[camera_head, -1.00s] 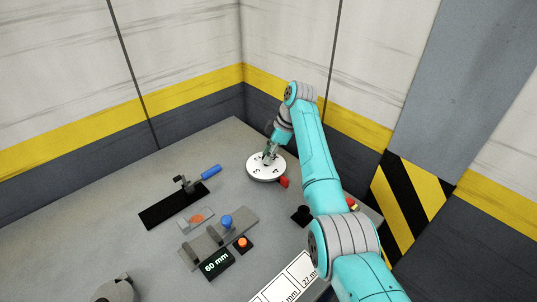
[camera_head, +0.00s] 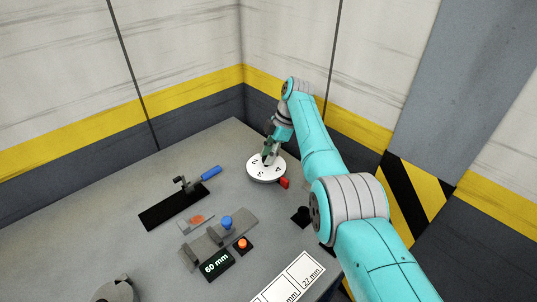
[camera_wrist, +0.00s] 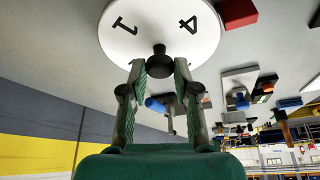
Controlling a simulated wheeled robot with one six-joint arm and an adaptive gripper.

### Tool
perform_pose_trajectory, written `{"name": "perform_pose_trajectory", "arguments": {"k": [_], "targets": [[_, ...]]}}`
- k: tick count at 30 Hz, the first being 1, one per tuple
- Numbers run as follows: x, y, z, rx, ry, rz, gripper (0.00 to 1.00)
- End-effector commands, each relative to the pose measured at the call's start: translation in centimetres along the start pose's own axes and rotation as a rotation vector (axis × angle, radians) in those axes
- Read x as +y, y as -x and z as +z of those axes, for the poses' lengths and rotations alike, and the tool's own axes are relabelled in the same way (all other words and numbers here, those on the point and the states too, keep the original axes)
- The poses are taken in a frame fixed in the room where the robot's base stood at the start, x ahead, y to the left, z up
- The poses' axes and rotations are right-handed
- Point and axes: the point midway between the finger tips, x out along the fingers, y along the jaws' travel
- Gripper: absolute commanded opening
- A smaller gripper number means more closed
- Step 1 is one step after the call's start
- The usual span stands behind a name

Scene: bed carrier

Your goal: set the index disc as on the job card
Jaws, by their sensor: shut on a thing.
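The index disc (camera_head: 262,178) is a round white plate with black numerals, lying flat towards the far end of the bench. In the wrist view the disc (camera_wrist: 150,38) shows a 1 and a 4. The 4 is on the side towards a red block (camera_wrist: 236,14) by the rim, also seen in the head view (camera_head: 284,183). My gripper (camera_wrist: 160,68) is shut on a black knob (camera_wrist: 158,50) at the disc. A white card (camera_head: 290,280) at the front edge is partly cut off; "27 mm" is readable, but no disc setting.
A blue-handled lever (camera_head: 210,171) with a black plate stands left of the disc. Nearer are a grey block with a blue knob (camera_head: 227,222), an orange button (camera_head: 242,243) and a "60 mm" display (camera_head: 216,263). Walls close the back; the left bench is mostly clear.

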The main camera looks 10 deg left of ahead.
Motion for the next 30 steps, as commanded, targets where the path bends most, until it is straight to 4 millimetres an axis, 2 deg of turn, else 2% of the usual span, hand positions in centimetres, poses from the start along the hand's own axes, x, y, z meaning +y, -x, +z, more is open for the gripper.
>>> {"name": "perform_pose_trajectory", "arguments": {"k": [8,9,11,23,26,30], "targets": [[0.0,0.0,0.0,-0.001,0.0,0.0,0.0],[0.0,0.0,0.0,-0.001,0.0,0.0,0.4],[0.0,0.0,0.0,-0.001,0.0,0.0,0.55],[0.0,0.5,0.0,-0.001,-0.001,0.001,0.55],[0.1,1.7,0.0,-0.001,0.0,0.002,0.55],[0.1,4.3,0.0,-0.001,-0.001,0.003,0.55]]}}
